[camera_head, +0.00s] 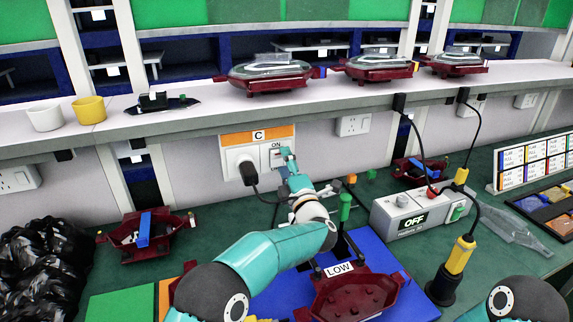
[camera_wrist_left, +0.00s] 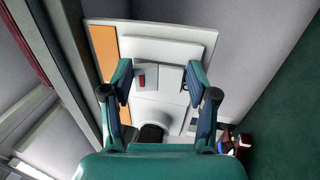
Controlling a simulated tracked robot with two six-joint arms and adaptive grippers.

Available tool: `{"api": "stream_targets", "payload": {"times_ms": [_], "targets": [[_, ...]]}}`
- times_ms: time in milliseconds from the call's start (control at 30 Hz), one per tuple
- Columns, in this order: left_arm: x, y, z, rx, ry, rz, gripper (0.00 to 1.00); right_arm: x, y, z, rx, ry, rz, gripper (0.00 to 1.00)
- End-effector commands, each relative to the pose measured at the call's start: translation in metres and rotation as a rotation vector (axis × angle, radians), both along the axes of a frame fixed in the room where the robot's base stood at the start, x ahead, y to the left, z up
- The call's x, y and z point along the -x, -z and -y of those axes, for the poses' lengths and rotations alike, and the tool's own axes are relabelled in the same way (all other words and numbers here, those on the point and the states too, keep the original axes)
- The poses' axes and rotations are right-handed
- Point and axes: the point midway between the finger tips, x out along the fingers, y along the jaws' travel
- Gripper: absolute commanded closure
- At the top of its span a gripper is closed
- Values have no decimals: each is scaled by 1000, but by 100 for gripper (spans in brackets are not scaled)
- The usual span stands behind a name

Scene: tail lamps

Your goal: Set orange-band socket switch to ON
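The orange-band socket (camera_head: 240,139), marked C, is on the wall below the shelf, with a black plug (camera_head: 248,173) in its left part. Its switch part (camera_head: 276,152) carries the word ON. In the left wrist view the socket's orange band (camera_wrist_left: 104,52) runs along the left. The white switch (camera_wrist_left: 170,78) with a red mark (camera_wrist_left: 141,82) lies between the fingers. My left gripper (camera_wrist_left: 160,76) is open, its fingertips at either side of the switch; contact cannot be told. The gripper also shows in the head view (camera_head: 287,156), partly covering the switch. My right gripper is out of view.
A grey box (camera_head: 400,212) reading OFF stands right on the green bench. A red lamp housing (camera_head: 352,294) is on the blue mat near the LOW label. A black cord (camera_head: 267,199) runs from the plug. Lamps (camera_head: 270,75) line the shelf above.

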Motion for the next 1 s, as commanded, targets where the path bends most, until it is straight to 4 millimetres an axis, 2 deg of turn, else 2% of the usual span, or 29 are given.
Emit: {"api": "stream_targets", "payload": {"times_ms": [33,167,333,467,600,967,1000], "targets": [[0,0,0,0,0,-1,57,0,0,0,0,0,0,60],[0,1,-1,1,0,-2,79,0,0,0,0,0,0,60],[0,-4,-1,18,-3,-38,79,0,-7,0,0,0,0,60],[0,-12,-2,57,-3,-133,79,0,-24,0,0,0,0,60],[0,-10,-2,87,-2,-212,79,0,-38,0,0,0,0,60],[0,-5,-2,97,-3,-236,79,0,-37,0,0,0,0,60],[1,-5,-2,97,-3,-236,39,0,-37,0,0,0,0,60]]}}
